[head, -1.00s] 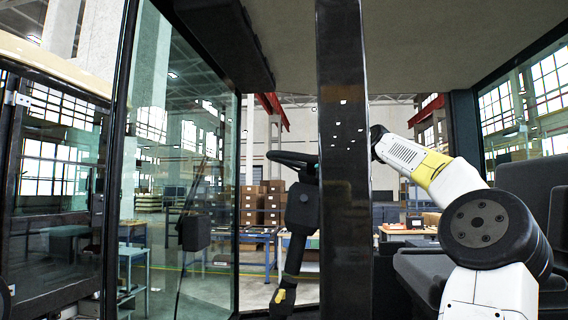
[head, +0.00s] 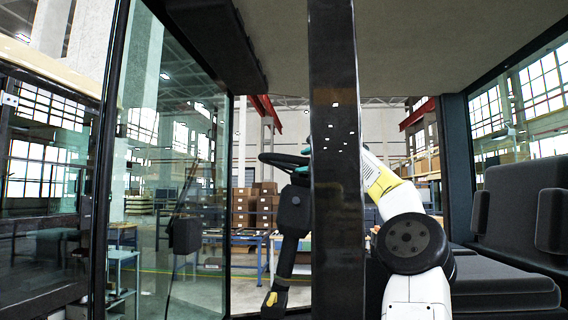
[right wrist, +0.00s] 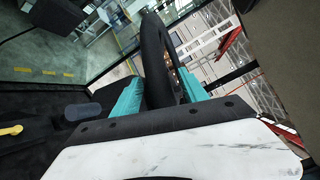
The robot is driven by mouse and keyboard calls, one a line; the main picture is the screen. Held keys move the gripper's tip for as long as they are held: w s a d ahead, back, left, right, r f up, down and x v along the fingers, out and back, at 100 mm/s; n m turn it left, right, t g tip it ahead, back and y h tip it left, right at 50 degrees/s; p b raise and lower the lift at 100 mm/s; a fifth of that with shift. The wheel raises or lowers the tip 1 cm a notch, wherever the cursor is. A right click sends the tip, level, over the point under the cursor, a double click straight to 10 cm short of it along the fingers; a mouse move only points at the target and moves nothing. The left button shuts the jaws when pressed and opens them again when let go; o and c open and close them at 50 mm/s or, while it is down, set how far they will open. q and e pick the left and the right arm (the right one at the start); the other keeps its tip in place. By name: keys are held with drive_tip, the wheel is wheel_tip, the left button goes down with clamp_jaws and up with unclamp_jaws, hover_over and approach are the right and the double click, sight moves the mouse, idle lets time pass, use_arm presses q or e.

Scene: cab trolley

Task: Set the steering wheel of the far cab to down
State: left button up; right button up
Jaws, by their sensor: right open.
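The black steering wheel (head: 282,160) is inside the cab, on top of a dark column (head: 292,212) that leans and has a yellow lever (head: 271,299) low down. The pillar hides the wheel's right part in the head view. My right gripper (head: 306,146) is at the wheel's right side, partly behind the pillar. In the right wrist view its teal fingers are open, one on each side of the wheel rim (right wrist: 155,50). I cannot tell whether they touch the rim. My left gripper is out of view.
A dark upright pillar (head: 334,200) stands in front of my right arm. A glass door (head: 165,130) stands at left. Dark seats (head: 505,290) fill the cab's right side. The cab roof (head: 420,45) is overhead. Shelves with boxes (head: 253,205) stand outside, behind the cab.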

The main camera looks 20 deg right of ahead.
drive_tip(key=shift+w, duration=0.1)
drive_tip(key=shift+c, duration=0.2)
clamp_jaws()
drive_tip(key=shift+f, duration=0.1)
idle(1.2)
